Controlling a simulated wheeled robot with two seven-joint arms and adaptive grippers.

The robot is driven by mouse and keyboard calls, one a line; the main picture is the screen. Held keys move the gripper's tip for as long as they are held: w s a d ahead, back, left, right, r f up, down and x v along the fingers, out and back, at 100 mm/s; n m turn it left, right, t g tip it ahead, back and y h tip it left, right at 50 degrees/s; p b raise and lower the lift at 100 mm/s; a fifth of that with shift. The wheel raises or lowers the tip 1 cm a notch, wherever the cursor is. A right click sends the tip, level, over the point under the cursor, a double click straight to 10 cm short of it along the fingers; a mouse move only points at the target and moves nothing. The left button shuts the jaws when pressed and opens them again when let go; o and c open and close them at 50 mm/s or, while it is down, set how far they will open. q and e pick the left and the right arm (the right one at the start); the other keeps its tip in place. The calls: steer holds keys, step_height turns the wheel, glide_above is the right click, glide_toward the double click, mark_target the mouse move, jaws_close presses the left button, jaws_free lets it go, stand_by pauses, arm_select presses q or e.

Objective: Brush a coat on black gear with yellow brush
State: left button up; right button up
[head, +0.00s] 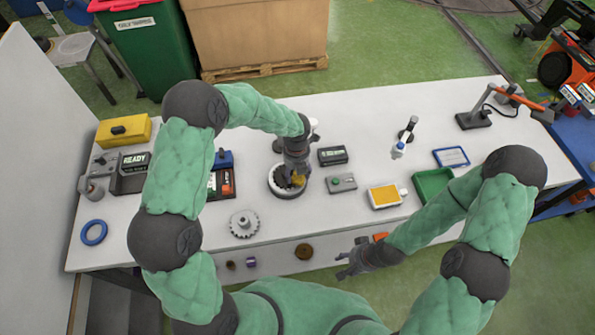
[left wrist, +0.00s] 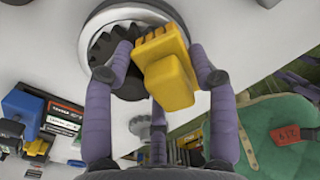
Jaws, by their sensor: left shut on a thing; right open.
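The black gear (head: 279,184) lies on a round turntable (head: 288,195) with a pale rim near the middle of the table. In the left wrist view the dark teeth of the gear (left wrist: 103,47) show inside the grey rim (left wrist: 92,22). My left gripper (head: 296,174) is above the turntable, shut on the yellow brush (left wrist: 166,72). The brush overlaps the gear's edge in the wrist view; I cannot tell whether it touches. The gripper and brush hide part of the gear. My right gripper (head: 352,262) is open and empty near the table's front edge.
A pale gear (head: 244,224) lies in front of the turntable. A grey box with a green button (head: 341,184) and a yellow-topped pad (head: 384,196) are to its right. A green tray (head: 433,185) stands farther right. A blue ring (head: 94,232) lies front left.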

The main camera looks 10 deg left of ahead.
arm_select(q)
steer(key=shift+d, duration=0.5)
steer(key=shift+a+p, duration=0.45)
steer(key=shift+a, duration=0.05)
stand_by(0.4)
steer(key=shift+d, duration=0.5)
steer(key=shift+a+p, duration=0.25)
steer(key=shift+p, duration=0.05)
stand_by(0.5)
steer(key=shift+a, duration=0.25)
steer(key=shift+d+p, duration=0.3)
steer(key=shift+d, duration=0.2)
stand_by(0.3)
steer(key=shift+r+p, duration=3.15)
steer(key=shift+r, duration=0.45)
